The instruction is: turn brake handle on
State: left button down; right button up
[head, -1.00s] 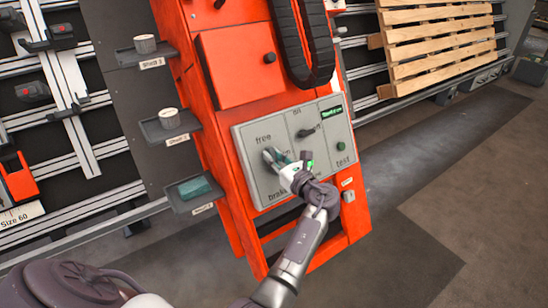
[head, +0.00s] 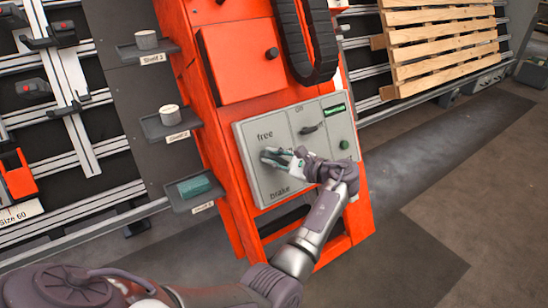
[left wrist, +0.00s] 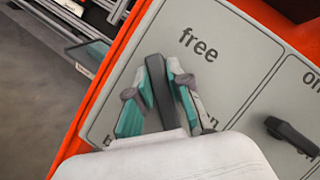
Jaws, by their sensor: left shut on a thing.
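The brake handle (left wrist: 158,90) is a dark bar on the grey control panel (left wrist: 245,45), which carries the label "free" above and "brake" below in the head view. My left gripper (left wrist: 160,105) is shut on the handle, with a teal-and-grey finger on each side of it in the left wrist view. In the head view my left gripper (head: 272,156) lies nearly sideways across the panel between the two labels, and it hides most of the handle. The lower label is mostly hidden in the left wrist view. My right gripper is not in view.
A second dark lever (left wrist: 290,135) sits right of the handle. Shelves with small items, such as a teal block (head: 194,187), stand left of the orange cabinet (head: 235,70). A wooden pallet (head: 440,40) stands at right.

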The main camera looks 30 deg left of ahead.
pick_arm(q)
jog(key=n+g, duration=0.1)
jog(key=n, duration=0.1)
jog(key=n+h, duration=0.1)
jog(key=n, duration=0.2)
jog(key=shift+s+f+g+h, duration=0.15)
jog(key=shift+g+h, duration=0.15)
jog(key=shift+g, duration=0.1)
jog(key=shift+s+d+f+n+g+h+p, duration=0.15)
jog(key=shift+n+h+p, duration=0.25)
jog(key=shift+n, duration=0.5)
jog(key=shift+w+f+n+g+h+p, duration=0.15)
jog(key=shift+n+h+p, duration=0.25)
jog(key=shift+n, duration=0.5)
jog(key=shift+s, duration=0.1)
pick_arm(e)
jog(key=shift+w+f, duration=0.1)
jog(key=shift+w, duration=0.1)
pick_arm(q)
jog(key=c, duration=1.1)
grip_release()
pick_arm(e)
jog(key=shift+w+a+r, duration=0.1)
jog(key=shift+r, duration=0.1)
